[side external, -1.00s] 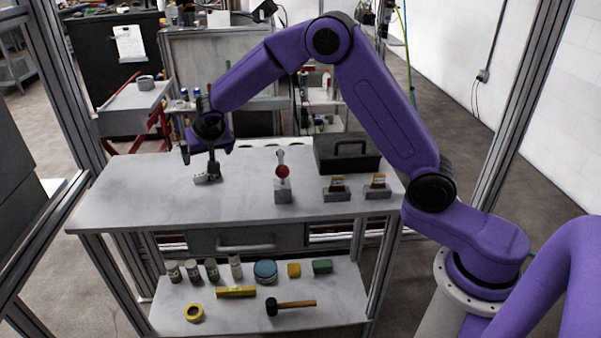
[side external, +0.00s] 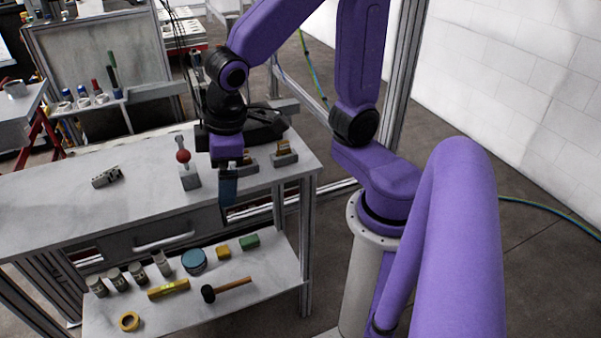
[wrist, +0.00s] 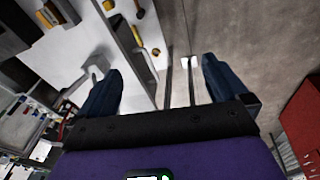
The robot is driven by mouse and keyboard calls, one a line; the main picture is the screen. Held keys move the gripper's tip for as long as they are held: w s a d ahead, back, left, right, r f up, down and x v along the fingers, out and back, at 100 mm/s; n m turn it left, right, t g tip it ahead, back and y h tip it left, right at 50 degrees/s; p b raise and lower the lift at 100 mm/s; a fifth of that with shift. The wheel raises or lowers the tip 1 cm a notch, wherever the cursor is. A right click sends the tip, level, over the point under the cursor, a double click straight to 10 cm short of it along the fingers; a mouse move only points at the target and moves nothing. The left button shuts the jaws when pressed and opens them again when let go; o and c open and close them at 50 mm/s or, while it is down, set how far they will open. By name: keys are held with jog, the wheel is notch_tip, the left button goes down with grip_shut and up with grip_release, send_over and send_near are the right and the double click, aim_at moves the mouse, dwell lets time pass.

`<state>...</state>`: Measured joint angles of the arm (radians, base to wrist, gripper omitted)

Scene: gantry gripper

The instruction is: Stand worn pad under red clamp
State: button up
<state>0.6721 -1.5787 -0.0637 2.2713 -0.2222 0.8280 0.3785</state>
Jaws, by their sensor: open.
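The red clamp (side external: 184,157) shows as a red ball above a grey block, standing upright on the table. To its right, two grey holders carry yellow-brown pads; the right pad (side external: 284,147) is clear, and the left pad (side external: 249,160) is partly behind my gripper. I cannot tell which is worn. My gripper (side external: 228,190) points down at the table's front edge, right of the clamp and in front of the left pad. In the wrist view my gripper (wrist: 160,88) has its blue fingers spread with nothing between them. A grey metal piece (side external: 107,177) lies at the table's left.
A dark toolbox (side external: 262,122) stands behind the pads. The lower shelf (side external: 215,307) holds several jars, a mallet (side external: 227,289), a tape roll (side external: 129,321) and coloured blocks. The table (side external: 55,205) is mostly clear on the left.

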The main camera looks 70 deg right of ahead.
jog(key=s+d+n, duration=0.1)
jog(key=s, duration=0.3)
jog(key=s+d+n+g, duration=0.1)
jog(key=s+d+n, duration=0.1)
jog(key=s, duration=0.2)
jog(key=s+d+n+g, duration=0.1)
jog(key=s+d, duration=0.1)
jog(key=s, duration=0.2)
jog(key=shift+s+f+n, duration=0.25)
jog(key=shift+f+n, duration=0.15)
jog(key=c, duration=0.3)
jog(key=shift+s, duration=0.2)
jog(key=c, duration=0.7)
jog(key=w+a+r+m+y, duration=0.1)
jog(key=w+a+m, duration=0.25)
jog(key=w, duration=0.25)
jog(key=w+a+r+m, duration=0.2)
jog(key=w+a+m, duration=0.1)
jog(key=w+m, duration=0.25)
jog(key=m+t+y, duration=0.3)
jog(key=m, duration=2.3)
send_over(112, 171)
jog(key=s+d, duration=0.5)
jog(key=d, duration=0.1)
jog(key=x, duration=1.7)
jog(key=shift+d+f, duration=0.15)
jog(key=shift+d, duration=0.15)
